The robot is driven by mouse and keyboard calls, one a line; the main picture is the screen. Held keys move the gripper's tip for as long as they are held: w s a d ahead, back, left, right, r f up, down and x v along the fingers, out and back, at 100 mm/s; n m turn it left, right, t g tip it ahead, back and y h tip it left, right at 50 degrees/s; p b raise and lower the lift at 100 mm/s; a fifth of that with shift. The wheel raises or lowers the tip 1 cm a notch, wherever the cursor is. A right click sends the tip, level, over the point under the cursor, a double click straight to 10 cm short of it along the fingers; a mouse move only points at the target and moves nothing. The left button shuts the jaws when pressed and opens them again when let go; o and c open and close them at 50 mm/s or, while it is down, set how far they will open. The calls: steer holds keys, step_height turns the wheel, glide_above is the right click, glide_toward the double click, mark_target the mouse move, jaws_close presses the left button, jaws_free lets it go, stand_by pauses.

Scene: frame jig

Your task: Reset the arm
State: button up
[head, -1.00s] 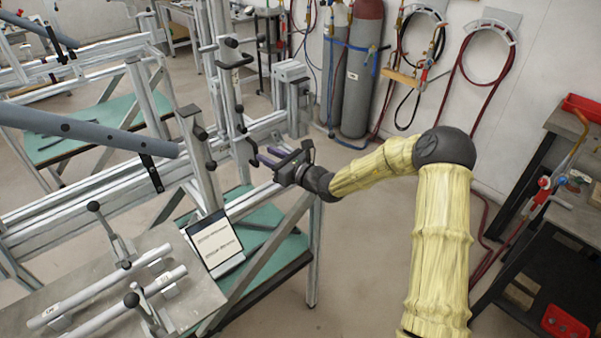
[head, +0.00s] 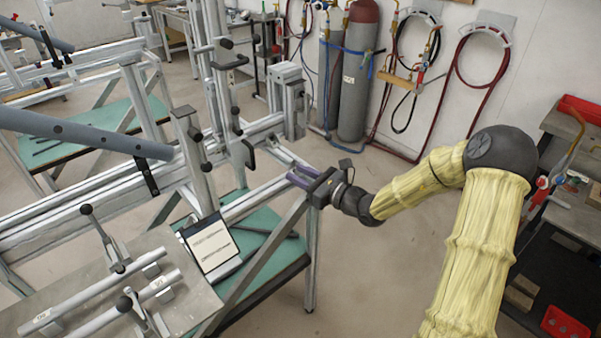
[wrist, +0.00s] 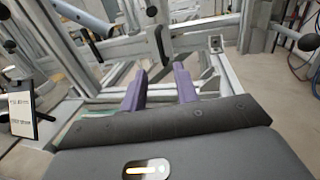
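My gripper (head: 302,176) is at the middle of the head view, at the end of my yellow-sleeved arm, pointing left toward the metal frame jig (head: 262,128). In the wrist view its two purple fingers (wrist: 162,88) stand apart with nothing between them. The jig's rails and a black clamp handle (wrist: 163,46) lie beyond the fingertips. I cannot tell the exact gap between the fingers and the jig, but no contact shows.
A tablet-like sign (head: 211,245) stands by a metal plate with tubes and clamps at lower left. Gas cylinders (head: 358,80) and hoses are at the back wall. A dark workbench (head: 560,245) is at right. Open floor (head: 370,260) lies below my forearm.

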steer(key=s+a+f+n+g+h+p, duration=0.1)
steer(key=s+n+g+h+p, duration=0.1)
steer(key=s+n+g, duration=0.6)
steer(key=s+a+f+n+g+h+p, duration=0.1)
steer(key=s+a+n+g+h+p, duration=0.15)
steer(key=s+n, duration=0.55)
steer(key=s+d+r+n+h+p, duration=0.2)
steer(key=s+d+r+n+h, duration=0.2)
steer(key=d, duration=0.3)
steer(key=s+d+r+n+t+h+p, duration=0.1)
steer(key=s+d+r+n+h, duration=0.3)
steer(key=d, duration=0.4)
steer(key=shift+s+n+h+p, duration=0.65)
steer(key=shift+s+n+p, duration=0.15)
steer(key=shift+s+n, duration=0.15)
steer(key=shift+o, duration=0.2)
steer(key=shift+r+t, duration=0.1)
steer(key=shift+t, duration=0.15)
